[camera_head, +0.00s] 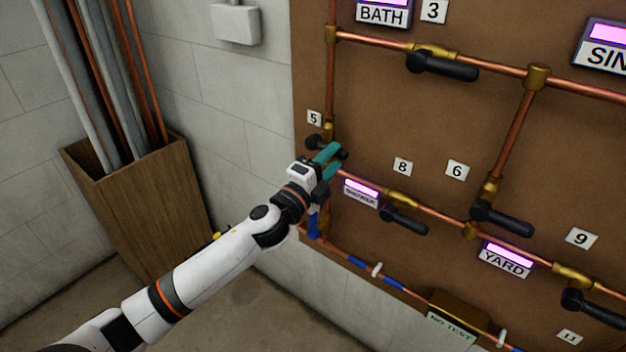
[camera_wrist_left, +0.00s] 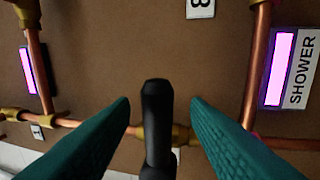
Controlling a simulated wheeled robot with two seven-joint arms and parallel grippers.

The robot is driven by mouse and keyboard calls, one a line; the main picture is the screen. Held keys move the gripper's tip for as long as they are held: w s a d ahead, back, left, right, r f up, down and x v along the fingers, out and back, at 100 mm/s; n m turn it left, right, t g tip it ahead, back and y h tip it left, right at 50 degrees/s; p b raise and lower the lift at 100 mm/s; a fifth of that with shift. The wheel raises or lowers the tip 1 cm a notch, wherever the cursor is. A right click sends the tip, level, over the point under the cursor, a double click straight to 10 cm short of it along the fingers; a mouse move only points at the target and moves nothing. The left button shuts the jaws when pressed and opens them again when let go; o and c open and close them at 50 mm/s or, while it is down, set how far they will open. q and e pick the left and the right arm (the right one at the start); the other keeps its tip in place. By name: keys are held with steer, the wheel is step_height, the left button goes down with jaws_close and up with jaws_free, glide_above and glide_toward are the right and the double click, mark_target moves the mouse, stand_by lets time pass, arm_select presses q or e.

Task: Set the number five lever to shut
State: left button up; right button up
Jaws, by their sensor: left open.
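The number five lever (camera_head: 316,142) is black and sits on a brass valve on the left upright copper pipe, just below the white "5" tag (camera_head: 314,118). Its handle points to the right, across the pipe, and is partly hidden by my gripper in the head view. My left gripper (camera_head: 334,161) is open at this lever, with teal fingers. In the left wrist view the black handle (camera_wrist_left: 157,110) stands between the two separated fingers, with a gap on each side. The handle lies across its pipe there too. My right gripper is not in view.
Other black levers are on the brown board: one by tag 3 (camera_head: 442,66), one by tag 8 (camera_head: 404,219), one by tag 6 (camera_head: 502,219). A SHOWER sign (camera_head: 361,192) is just right of my gripper. A wooden bin (camera_head: 152,215) of pipes stands left.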

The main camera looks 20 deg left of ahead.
arm_select(q)
steer(key=b+v, duration=0.1)
steer(key=v, duration=0.8)
